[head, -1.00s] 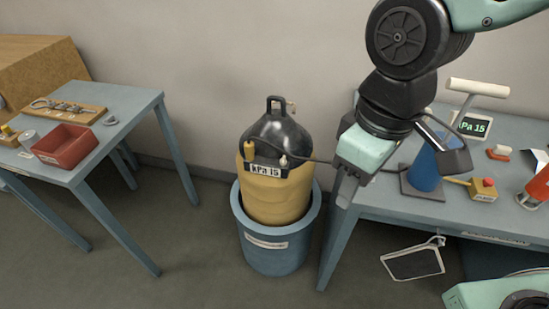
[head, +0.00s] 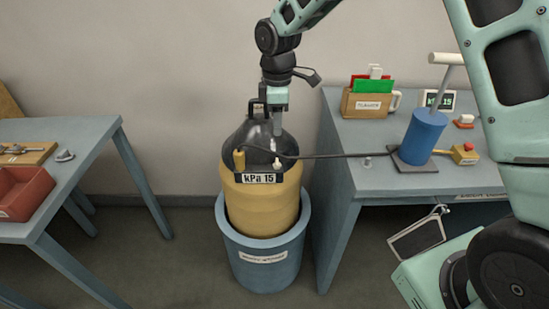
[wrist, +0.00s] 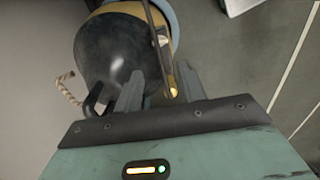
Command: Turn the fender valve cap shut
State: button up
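The yellow fender (head: 262,203) with a black dome top (head: 240,137) stands upright in a blue tub (head: 262,248); its label reads "kPa 15". A small pale fitting on the dome's front, apparently the valve cap (head: 277,164), is beside a yellow fitting (head: 239,159) with a black hose. My gripper (head: 278,132) points down over the dome, just above and behind the pale fitting. In the wrist view my gripper (wrist: 158,82) has its fingers apart, with nothing visible held.
The black hose (head: 340,155) runs to a blue pump (head: 422,138) on the right bench (head: 345,185). A red tray (head: 22,192) is on the left bench. Floor between benches is clear around the tub.

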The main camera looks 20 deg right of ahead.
aim_at(277, 161)
notch_tip(277, 161, down, 13)
jog(key=shift+f+p, duration=0.1)
jog(key=shift+p, duration=0.65)
jog(key=c, duration=0.7)
